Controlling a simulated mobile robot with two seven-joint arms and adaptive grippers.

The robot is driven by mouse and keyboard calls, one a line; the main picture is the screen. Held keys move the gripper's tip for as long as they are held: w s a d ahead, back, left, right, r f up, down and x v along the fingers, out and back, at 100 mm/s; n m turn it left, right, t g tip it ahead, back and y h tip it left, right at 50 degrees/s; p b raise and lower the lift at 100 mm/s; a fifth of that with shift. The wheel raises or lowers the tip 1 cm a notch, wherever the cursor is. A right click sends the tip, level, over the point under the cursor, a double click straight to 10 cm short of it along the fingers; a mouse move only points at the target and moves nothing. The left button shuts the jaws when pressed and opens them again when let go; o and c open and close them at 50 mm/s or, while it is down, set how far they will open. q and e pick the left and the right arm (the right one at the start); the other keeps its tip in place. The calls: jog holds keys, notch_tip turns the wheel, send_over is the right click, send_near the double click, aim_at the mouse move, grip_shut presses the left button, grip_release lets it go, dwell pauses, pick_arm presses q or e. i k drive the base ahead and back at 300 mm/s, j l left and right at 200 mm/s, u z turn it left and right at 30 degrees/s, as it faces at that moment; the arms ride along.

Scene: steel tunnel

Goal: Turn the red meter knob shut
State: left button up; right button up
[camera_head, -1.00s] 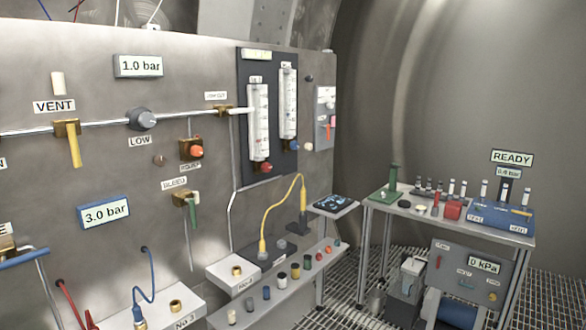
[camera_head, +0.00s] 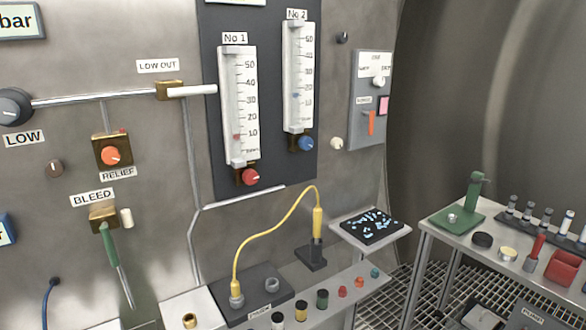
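The red meter knob (camera_head: 250,177) sits at the foot of the flow meter labelled No 1 (camera_head: 238,105), on a dark panel on the steel wall. A white mark shows on the knob's face. In the No 1 tube a small reddish float shows low, near the 10 mark. To its right is the meter labelled No 2 (camera_head: 298,80), with a blue knob (camera_head: 305,143) at its foot. Neither of my grippers is in view, and nothing touches the red knob.
A white-handled LOW OUT valve (camera_head: 190,91) is left of meter No 1. Below are the orange RELIEF knob (camera_head: 110,155), the green BLEED handle (camera_head: 115,260) and a shelf (camera_head: 335,300) with a yellow cable (camera_head: 272,209). A bench (camera_head: 440,235) stands at right.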

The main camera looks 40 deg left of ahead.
aim_at(250, 177)
jog(key=i, duration=1.75)
jog(key=i+u, duration=0.35)
jog(key=i+l+u, duration=0.15)
jog(key=u, duration=0.25)
jog(key=i+l+u, duration=0.35)
jog(key=j+u, duration=0.1)
jog(key=u, duration=1.7)
